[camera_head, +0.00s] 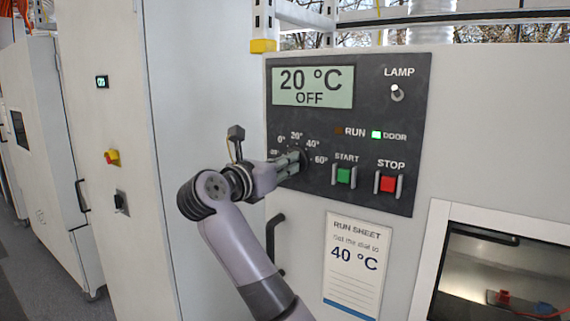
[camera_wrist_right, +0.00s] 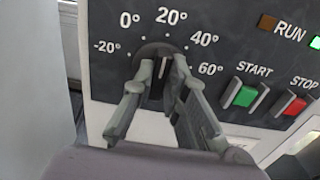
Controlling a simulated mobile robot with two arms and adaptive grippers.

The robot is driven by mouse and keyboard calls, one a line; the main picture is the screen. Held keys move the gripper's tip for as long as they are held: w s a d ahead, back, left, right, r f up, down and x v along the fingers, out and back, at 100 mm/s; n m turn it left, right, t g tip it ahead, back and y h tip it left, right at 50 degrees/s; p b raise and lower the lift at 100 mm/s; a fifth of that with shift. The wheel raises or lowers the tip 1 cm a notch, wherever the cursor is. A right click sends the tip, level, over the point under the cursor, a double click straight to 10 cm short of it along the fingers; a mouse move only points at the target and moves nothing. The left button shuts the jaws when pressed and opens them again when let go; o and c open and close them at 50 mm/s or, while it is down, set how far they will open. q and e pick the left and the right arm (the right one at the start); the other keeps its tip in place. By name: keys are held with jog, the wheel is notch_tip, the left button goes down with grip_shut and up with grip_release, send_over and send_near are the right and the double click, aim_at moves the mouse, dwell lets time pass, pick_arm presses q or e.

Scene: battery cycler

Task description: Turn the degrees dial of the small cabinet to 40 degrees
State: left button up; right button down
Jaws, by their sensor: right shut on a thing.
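The degrees dial (camera_wrist_right: 153,55) is a dark round knob on the small cabinet's black panel (camera_head: 350,110). Marks from -20° to 60° surround it. Its pale pointer line points up, close to the 20° mark. The display (camera_head: 313,88) reads 20 °C and OFF. My right gripper (camera_wrist_right: 160,72) is shut on the dial, one finger on each side of its grip; in the head view the gripper (camera_head: 296,160) hides most of the dial. My left gripper is not in view.
The green START button (camera_head: 344,175) and red STOP button (camera_head: 388,184) sit just right of the dial. A LAMP switch (camera_head: 397,93) is above them. The run sheet (camera_head: 354,275) below reads 40 °C. A dark handle (camera_head: 272,240) stands out at the lower left.

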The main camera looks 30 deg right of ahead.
jog(key=shift+s+f+m+b, duration=0.1)
jog(key=shift+s+m+b, duration=0.05)
jog(key=shift+m+b, duration=4.5)
jog(key=shift+n+b, duration=0.75)
jog(key=c, duration=1.6)
grip_release()
